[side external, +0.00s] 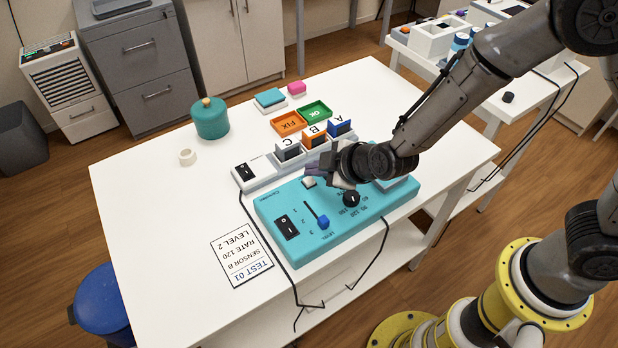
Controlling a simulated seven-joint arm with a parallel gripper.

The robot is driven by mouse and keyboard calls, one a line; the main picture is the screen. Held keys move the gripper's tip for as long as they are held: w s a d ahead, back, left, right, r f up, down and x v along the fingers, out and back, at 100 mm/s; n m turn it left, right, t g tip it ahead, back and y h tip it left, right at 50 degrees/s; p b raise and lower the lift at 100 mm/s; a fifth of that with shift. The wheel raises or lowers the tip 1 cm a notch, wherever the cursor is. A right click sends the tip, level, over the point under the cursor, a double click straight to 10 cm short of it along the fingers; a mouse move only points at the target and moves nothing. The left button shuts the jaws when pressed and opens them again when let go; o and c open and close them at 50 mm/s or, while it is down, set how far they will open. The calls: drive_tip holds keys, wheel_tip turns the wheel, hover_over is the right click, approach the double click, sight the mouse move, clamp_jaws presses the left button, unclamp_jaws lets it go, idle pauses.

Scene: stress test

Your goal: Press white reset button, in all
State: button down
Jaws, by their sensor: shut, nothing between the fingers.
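The teal control box (330,238) lies on the white table, with a black rocker switch (287,227), a blue slider knob (322,221) and a black dial (351,199) on its top. A small white button (309,183) shows near the box's back edge. My gripper (314,174) is shut and empty, low over the back of the box, with its fingertips right by the white button. I cannot tell whether they touch it. My wrist and arm hide the back right part of the box.
A white strip (262,173) with a rocker switch and lettered blocks stands behind the box. Behind it are an orange FIX tray (288,123) and a green OK tray (315,111). A test card (241,256) lies left of the box. Black cables hang over the front edge. The table's left is mostly clear.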

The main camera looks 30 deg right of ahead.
wheel_tip(320, 180, up, 5)
idle(0.8)
idle(0.4)
